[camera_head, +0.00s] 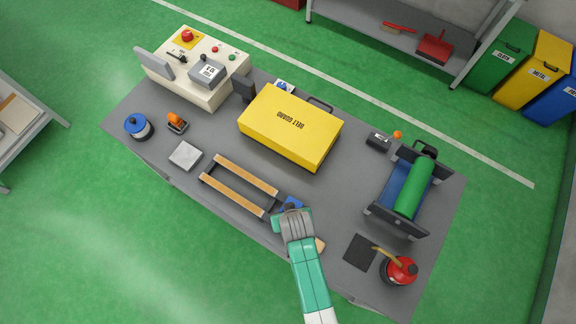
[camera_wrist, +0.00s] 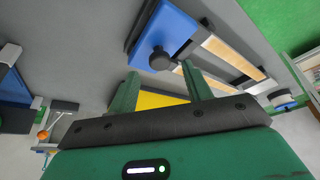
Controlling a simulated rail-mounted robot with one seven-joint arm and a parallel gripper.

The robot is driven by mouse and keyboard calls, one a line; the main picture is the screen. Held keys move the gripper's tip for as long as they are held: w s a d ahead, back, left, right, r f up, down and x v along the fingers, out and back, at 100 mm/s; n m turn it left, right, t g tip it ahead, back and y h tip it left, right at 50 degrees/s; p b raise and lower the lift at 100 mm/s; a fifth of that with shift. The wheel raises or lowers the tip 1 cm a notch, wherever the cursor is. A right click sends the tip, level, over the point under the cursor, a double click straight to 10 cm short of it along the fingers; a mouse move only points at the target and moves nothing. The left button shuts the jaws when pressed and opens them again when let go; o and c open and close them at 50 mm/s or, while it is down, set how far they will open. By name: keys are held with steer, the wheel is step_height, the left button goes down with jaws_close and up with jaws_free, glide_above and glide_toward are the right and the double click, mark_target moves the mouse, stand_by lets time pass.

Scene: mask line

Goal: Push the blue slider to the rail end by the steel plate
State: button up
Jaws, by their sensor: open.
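The blue slider (camera_head: 291,203) sits at the right end of the rail (camera_head: 240,187), which has two wood-coloured strips. The steel plate (camera_head: 185,155), a light grey square, lies beside the rail's left end. My gripper (camera_head: 291,212) is over the slider and partly hides it in the head view. In the wrist view, my gripper's (camera_wrist: 160,78) two green fingers are apart with nothing held between them. The blue slider (camera_wrist: 165,28) with its dark round knob (camera_wrist: 159,59) lies just beyond the fingertips. Whether a finger touches the knob, I cannot tell.
A yellow belt guard box (camera_head: 290,128) stands behind the rail. A green roller (camera_head: 414,188) in a frame stands to the right, with a dark mat (camera_head: 360,252) and a red can (camera_head: 400,270) in front. A blue spool (camera_head: 138,126) is at the far left.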

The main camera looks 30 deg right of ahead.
steer(key=shift+x, duration=1.6)
steer(key=shift+w, duration=0.1)
